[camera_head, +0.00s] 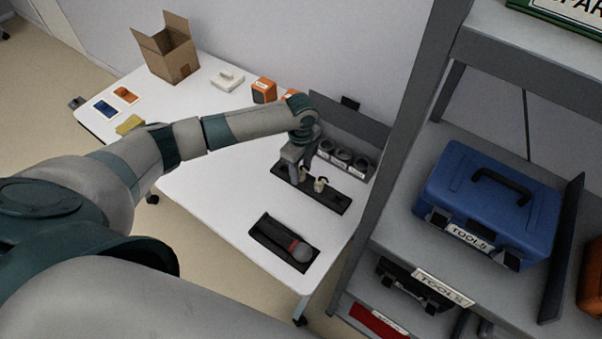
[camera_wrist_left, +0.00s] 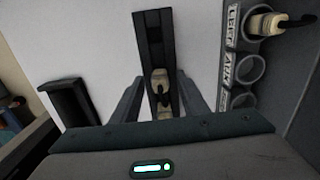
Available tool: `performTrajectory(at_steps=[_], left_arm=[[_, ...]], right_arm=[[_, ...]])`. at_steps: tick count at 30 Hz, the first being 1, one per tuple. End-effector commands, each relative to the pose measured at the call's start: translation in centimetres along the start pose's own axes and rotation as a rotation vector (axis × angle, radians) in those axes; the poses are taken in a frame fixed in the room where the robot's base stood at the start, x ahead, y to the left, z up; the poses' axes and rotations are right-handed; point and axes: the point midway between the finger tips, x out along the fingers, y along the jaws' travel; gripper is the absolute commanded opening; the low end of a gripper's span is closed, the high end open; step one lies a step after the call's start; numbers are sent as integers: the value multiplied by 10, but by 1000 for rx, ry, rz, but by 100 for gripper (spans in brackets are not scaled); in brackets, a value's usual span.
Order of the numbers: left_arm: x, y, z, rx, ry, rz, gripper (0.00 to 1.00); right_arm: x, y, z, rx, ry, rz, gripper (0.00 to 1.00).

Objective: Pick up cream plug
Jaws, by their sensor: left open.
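My left gripper (camera_head: 299,169) is open, pointing down over a black strip holder (camera_head: 336,203) on the white table. Another cream plug (camera_wrist_left: 262,24) sits at the socket marked LEFT. My right gripper is not in view.
A grey panel with round sockets (camera_head: 342,156) stands behind the holder. A black tray (camera_head: 268,241) with a microphone lies in front. A shelf with a blue toolbox (camera_head: 488,200) rises at the right. A cardboard box (camera_head: 172,58) is at the back left. The table's middle is clear.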

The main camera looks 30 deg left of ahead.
Motion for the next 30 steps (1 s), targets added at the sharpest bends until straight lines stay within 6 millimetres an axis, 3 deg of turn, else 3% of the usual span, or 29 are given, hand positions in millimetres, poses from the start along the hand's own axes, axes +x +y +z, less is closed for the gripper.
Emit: performTrajectory(at_steps=[8,12,13,23,30], left_arm=[[0,0,0,0,0,0,38],[-1,0,0,0,0,0,5],[-1,0,0,0,0,0,0],[-1,0,0,0,0,-1,0],[-16,-1,1,1,0,-3,0]], right_arm=[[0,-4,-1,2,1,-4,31],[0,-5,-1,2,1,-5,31],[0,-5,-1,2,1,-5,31],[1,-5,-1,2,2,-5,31],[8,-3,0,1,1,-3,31]])
